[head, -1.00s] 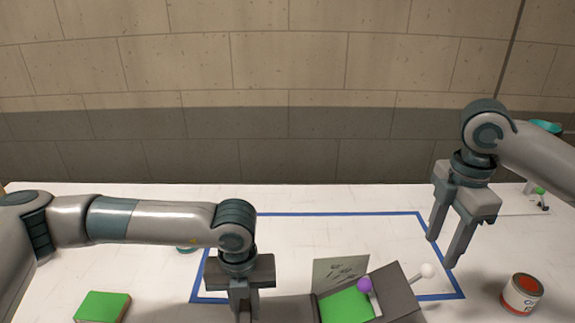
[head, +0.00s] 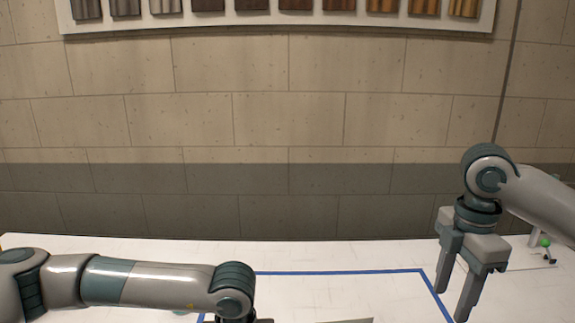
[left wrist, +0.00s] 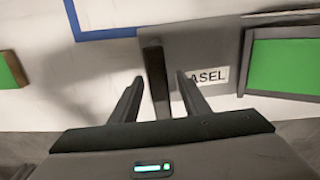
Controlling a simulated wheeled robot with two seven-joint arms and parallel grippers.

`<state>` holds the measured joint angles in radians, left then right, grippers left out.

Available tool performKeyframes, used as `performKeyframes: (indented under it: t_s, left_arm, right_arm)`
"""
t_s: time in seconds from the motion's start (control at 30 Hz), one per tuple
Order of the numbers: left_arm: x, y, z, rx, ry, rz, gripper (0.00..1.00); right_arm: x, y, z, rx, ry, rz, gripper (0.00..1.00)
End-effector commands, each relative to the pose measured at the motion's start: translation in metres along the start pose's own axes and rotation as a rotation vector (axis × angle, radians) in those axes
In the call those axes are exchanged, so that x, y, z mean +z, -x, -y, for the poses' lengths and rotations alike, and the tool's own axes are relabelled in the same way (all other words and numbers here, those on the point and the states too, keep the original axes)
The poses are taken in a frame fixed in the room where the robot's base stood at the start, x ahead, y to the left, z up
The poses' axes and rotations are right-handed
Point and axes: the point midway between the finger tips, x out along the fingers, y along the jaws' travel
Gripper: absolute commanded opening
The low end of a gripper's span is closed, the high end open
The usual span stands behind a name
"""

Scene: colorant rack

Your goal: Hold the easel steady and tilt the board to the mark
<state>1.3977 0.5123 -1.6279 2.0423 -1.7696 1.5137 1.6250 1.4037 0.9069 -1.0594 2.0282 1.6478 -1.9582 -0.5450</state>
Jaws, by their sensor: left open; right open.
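In the left wrist view, the grey easel (left wrist: 205,48) carries a label partly reading "ASEL" and a green panel (left wrist: 285,66), cut off at the right edge; I cannot tell whether this is the board. My left gripper (left wrist: 160,79) is open, its fingers on either side of a dark upright bar (left wrist: 153,62) at the easel, with gaps showing. In the head view, only a thin edge of something grey shows at the bottom; the easel is otherwise out of frame. My right gripper (head: 451,304) is open and empty above the table's right side. I cannot make out the mark.
Blue tape (head: 340,271) outlines an area on the white table (head: 340,255). A green-topped block (left wrist: 12,68) lies at the left of the left wrist view. A small green-knobbed item (head: 546,245) stands at the back right. A sample rack (head: 280,20) hangs on the wall.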

Motion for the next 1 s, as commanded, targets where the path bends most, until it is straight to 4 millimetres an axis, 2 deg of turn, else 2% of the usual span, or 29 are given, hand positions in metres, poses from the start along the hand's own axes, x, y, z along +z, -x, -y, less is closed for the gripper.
performKeyframes:
  t_s: [0.27, 0.7, 0.83, 1.0]
  left_arm:
    - [0.001, 0.020, 0.001, -0.002, 0.001, 0.002, 0.42]
    - [0.001, 0.093, 0.001, -0.001, 0.000, 0.002, 0.42]
    - [0.001, 0.108, 0.001, -0.001, 0.000, 0.002, 0.42]
    - [0.000, 0.118, 0.001, 0.000, 0.000, 0.000, 0.42]
  right_arm:
    - [0.000, 0.000, 0.000, 0.000, 0.000, 0.000, 0.46]
    - [0.000, 0.000, 0.000, 0.000, 0.000, 0.000, 0.46]
    - [0.000, 0.000, 0.000, 0.000, 0.000, 0.000, 0.46]
    - [0.000, 0.000, 0.000, 0.000, 0.000, 0.000, 0.46]
